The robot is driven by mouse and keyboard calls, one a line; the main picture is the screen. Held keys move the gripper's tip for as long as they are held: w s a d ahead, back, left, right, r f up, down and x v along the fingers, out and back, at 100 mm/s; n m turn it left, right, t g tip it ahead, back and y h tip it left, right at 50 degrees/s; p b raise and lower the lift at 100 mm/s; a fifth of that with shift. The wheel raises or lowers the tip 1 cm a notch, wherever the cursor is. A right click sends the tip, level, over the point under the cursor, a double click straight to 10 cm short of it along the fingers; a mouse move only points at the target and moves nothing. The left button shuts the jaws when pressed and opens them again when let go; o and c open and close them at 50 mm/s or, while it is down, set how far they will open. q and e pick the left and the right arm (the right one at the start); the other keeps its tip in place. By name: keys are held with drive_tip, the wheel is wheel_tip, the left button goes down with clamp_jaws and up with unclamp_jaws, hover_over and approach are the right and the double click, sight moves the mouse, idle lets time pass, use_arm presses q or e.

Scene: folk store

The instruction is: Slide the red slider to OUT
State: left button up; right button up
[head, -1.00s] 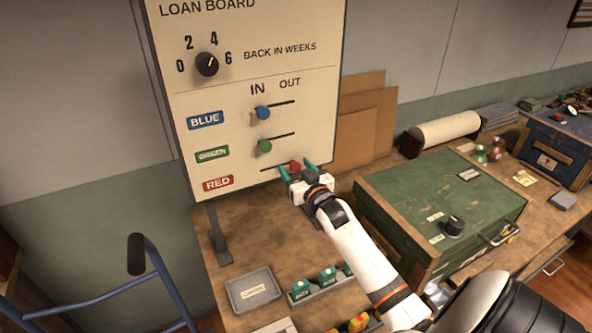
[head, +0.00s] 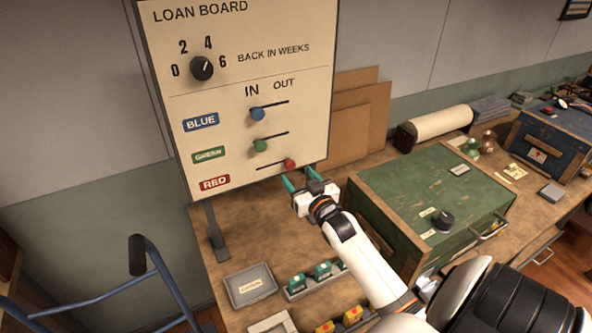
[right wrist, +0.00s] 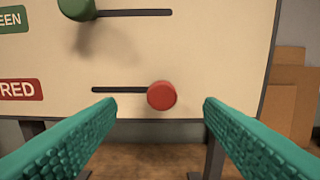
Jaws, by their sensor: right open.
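The red slider (head: 289,163) is at the right end of its slot on the loan board (head: 240,185), on the OUT side. It also shows in the right wrist view (right wrist: 162,95), with the slot running off to its left. My right gripper (head: 299,179) is open and empty, just below and in front of the red slider, apart from it. In the right wrist view the slider shows between the two teal fingers (right wrist: 160,112), beyond their tips. My left gripper is not in view.
The blue slider (head: 257,114) and green slider (head: 260,145) are at the left, IN ends of their slots. A dial (head: 202,68) is above. A green chest (head: 430,190) stands right of my arm. A grey tray (head: 250,286) lies on the bench below the board.

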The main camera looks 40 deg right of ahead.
drive_tip(key=p+v, duration=0.1)
drive_tip(key=v, duration=0.3)
drive_tip(key=shift+p, duration=0.35)
idle(0.4)
